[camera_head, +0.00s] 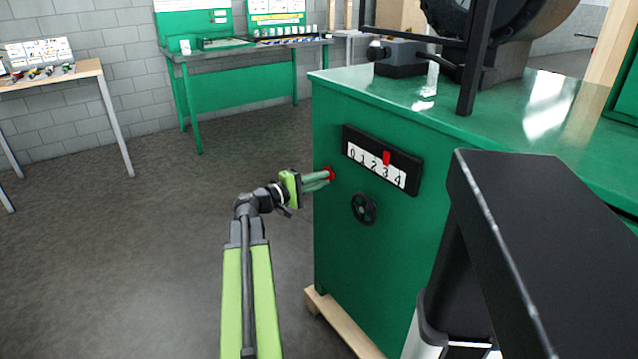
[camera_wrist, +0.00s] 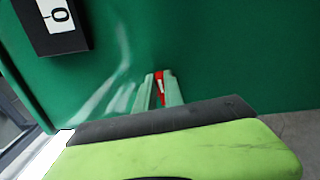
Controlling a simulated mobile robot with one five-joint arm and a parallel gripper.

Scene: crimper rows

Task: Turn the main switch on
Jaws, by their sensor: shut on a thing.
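The main switch is a red knob (camera_head: 331,173) on the green front of the machine cabinet (camera_head: 400,240), left of the numbered scale. My gripper (camera_head: 324,178) reaches it from the left, with its pale green fingers shut on the knob. In the wrist view the red knob (camera_wrist: 160,82) shows between the two fingers (camera_wrist: 159,92), with a small white mark on it running nearly upright in the picture. The fingers hide much of the knob, and I cannot tell from this whether it stands on or off.
A black scale plate (camera_head: 382,160) numbered 0 to 4 has a red pointer (camera_head: 387,158) near 3. A black handwheel (camera_head: 364,208) sits below it. A green workbench (camera_head: 240,95) and a wooden table (camera_head: 90,75) stand behind. The floor on the left is clear.

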